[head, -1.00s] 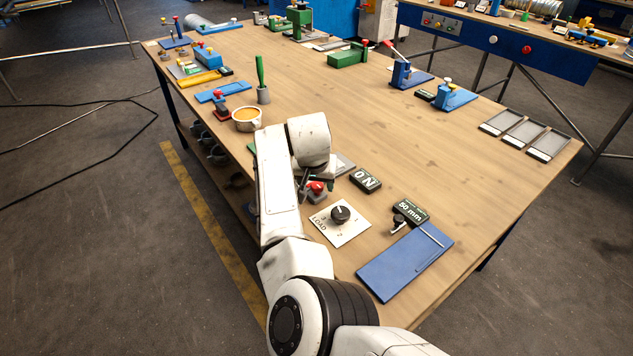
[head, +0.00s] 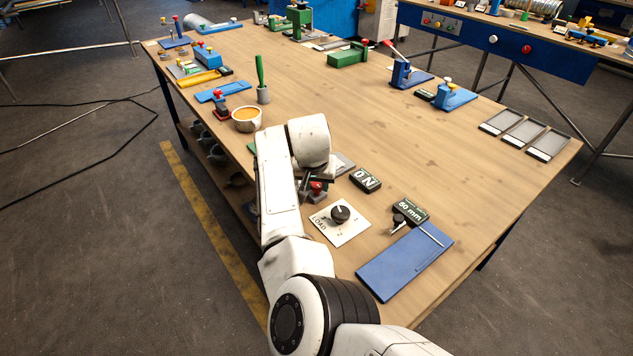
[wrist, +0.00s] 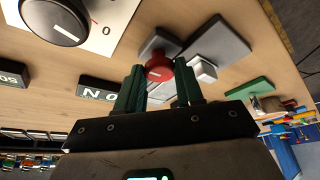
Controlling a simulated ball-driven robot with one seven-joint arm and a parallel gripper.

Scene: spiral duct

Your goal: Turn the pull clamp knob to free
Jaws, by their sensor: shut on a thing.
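In the head view the red knob (head: 317,187) shows just below my gripper (head: 312,179), partly hidden by my wrist. I cannot read any marking that tells the knob's setting.
The table's middle is clear.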

